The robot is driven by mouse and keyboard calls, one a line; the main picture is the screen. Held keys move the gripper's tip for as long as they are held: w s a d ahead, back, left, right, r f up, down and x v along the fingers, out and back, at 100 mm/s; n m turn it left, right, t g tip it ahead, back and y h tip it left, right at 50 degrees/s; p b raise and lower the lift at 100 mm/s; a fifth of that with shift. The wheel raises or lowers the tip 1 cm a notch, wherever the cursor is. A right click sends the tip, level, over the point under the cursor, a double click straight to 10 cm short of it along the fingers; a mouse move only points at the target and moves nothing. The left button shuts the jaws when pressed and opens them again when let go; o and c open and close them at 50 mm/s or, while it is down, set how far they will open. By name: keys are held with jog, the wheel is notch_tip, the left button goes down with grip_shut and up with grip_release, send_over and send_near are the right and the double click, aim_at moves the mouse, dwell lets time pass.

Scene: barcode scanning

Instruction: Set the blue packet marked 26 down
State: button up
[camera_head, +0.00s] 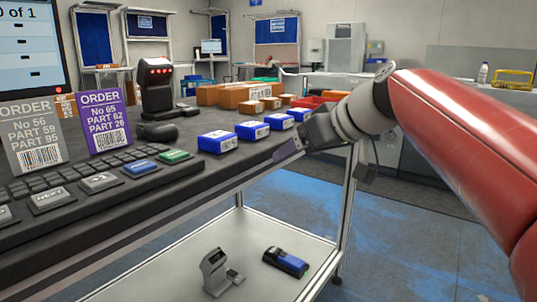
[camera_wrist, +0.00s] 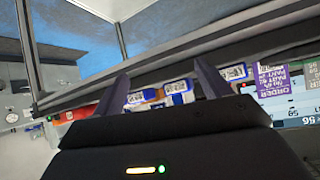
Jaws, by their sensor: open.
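Several blue-and-white packets stand in a row on the dark tabletop: a front one (camera_head: 217,142), a second (camera_head: 252,130), a third (camera_head: 279,121) and a fourth near my wrist (camera_head: 299,114). Their labels are too small to read, so I cannot tell which is marked 26. My gripper (camera_head: 288,151) is at the table's front edge, right of the nearer packets. In the wrist view my gripper (camera_wrist: 161,69) has its two fingers spread. Packets (camera_wrist: 181,88) show beyond the gap, and nothing is clearly held.
A scanner (camera_head: 156,87) stands behind the packets. Grey (camera_head: 35,134) and purple (camera_head: 101,121) order cards stand left, behind a keyboard (camera_head: 85,178). Brown boxes (camera_head: 234,96) and a red tray (camera_head: 314,102) are farther back. A lower shelf (camera_head: 235,232) holds two devices.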

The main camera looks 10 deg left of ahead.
aim_at(260, 125)
jog(key=w+a+r+n+y, duration=0.1)
jog(key=w+a+r+n+y+b, duration=0.1)
jog(key=a+r, duration=0.1)
jog(key=w+a+r+n+y, duration=0.1)
jog(key=a+y, duration=0.1)
jog(key=shift+w+r+n+g+b, duration=0.25)
jog(key=shift+w+n+g+b, duration=0.05)
jog(key=shift+w+g+b, duration=0.1)
jog(key=x, duration=0.7)
jog(key=shift+d+p, duration=0.1)
jog(key=shift+p, duration=0.25)
jog(key=shift+c, duration=0.5)
jog(key=c, duration=0.9)
jog(key=shift+c, duration=1.2)
